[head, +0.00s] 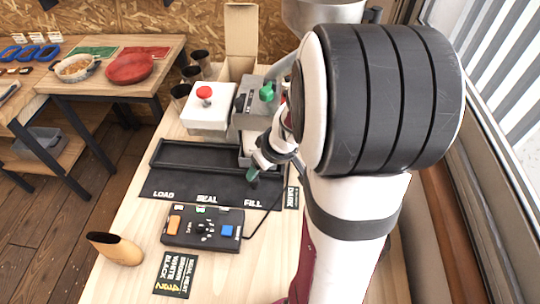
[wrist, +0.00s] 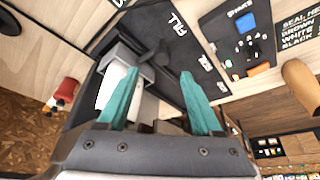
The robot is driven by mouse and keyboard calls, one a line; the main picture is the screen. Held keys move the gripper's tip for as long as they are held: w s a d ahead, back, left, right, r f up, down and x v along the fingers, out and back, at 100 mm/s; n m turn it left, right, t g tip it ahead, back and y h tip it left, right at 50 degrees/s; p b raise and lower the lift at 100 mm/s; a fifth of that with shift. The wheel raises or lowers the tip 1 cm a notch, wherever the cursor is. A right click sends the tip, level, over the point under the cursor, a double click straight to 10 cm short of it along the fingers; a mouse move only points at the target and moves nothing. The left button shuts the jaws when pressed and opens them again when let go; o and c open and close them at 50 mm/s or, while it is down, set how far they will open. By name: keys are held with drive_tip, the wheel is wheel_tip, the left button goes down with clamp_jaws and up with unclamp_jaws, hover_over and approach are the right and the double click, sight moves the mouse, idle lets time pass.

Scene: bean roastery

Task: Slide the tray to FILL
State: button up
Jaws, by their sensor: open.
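A long black track (head: 220,190) lies on the pale table in the head view, its front face lettered LOAD, SEAL and FILL from left to right. A shallow black tray-like frame with raised rims (head: 195,143) spans the LOAD and SEAL part. I cannot tell clearly where the tray ends and the track begins. My gripper (head: 254,173) hangs over the right part, near the FILL word. In the wrist view its teal fingers (wrist: 157,73) are apart with nothing between them. The track (wrist: 196,85) passes beyond the fingers, and my arm hides some of its right end.
A control box with coloured buttons (head: 203,229) stands in front of the track. A white box with a red button (head: 207,107) and a grey machine (head: 250,108) stand behind it. Dark cups (head: 201,60) are at the back.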

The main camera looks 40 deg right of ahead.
drive_tip(key=v, duration=0.8)
drive_tip(key=shift+r, duration=0.1)
drive_tip(key=s+a+r+m+g+y, duration=0.1)
drive_tip(key=s+a, duration=0.2)
drive_tip(key=a, duration=0.4)
drive_tip(key=s+a+m+g+y, duration=0.1)
drive_tip(key=s+a, duration=0.1)
drive_tip(key=a, duration=0.5)
drive_tip(key=s+a+m+g, duration=0.2)
drive_tip(key=s+a, duration=0.3)
drive_tip(key=s, duration=0.4)
drive_tip(key=shift+s+a+m+g, duration=0.3)
drive_tip(key=shift+a+m+g, duration=0.1)
drive_tip(key=shift+m, duration=0.4)
drive_tip(key=shift+f, duration=0.1)
